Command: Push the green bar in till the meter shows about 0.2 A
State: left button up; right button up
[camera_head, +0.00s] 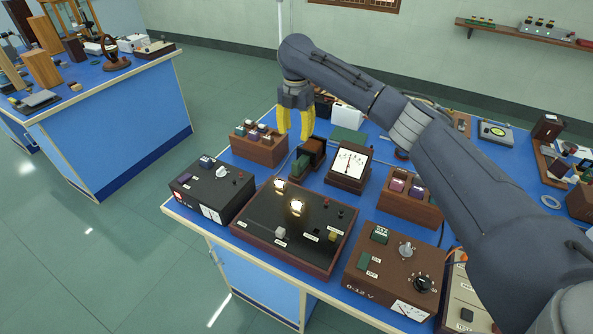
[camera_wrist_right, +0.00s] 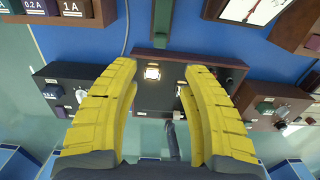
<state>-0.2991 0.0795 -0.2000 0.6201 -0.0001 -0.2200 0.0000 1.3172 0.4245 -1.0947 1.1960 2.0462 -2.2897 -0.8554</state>
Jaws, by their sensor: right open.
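The green bar (camera_head: 299,165) sticks out of a small brown block (camera_head: 314,145) toward the front of the blue bench. My right gripper (camera_head: 295,126) is open and empty, with yellow fingers pointing down, above and behind the bar. My left gripper is not in view.
A dark lamp board (camera_head: 293,232) with two lit lamps lies in front of the bar. A wooden rack (camera_head: 258,149) stands left, another rack (camera_head: 410,205) right of the meter. A black box (camera_head: 211,190) and a brown box (camera_head: 390,272) flank the lamp board.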

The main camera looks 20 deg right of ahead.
aim_at(296, 175)
notch_tip(296, 175, down, 17)
jog(key=shift+r, duration=0.1)
dwell(0.5)
jog(key=shift+o, duration=0.2)
grip_shut()
dwell(0.4)
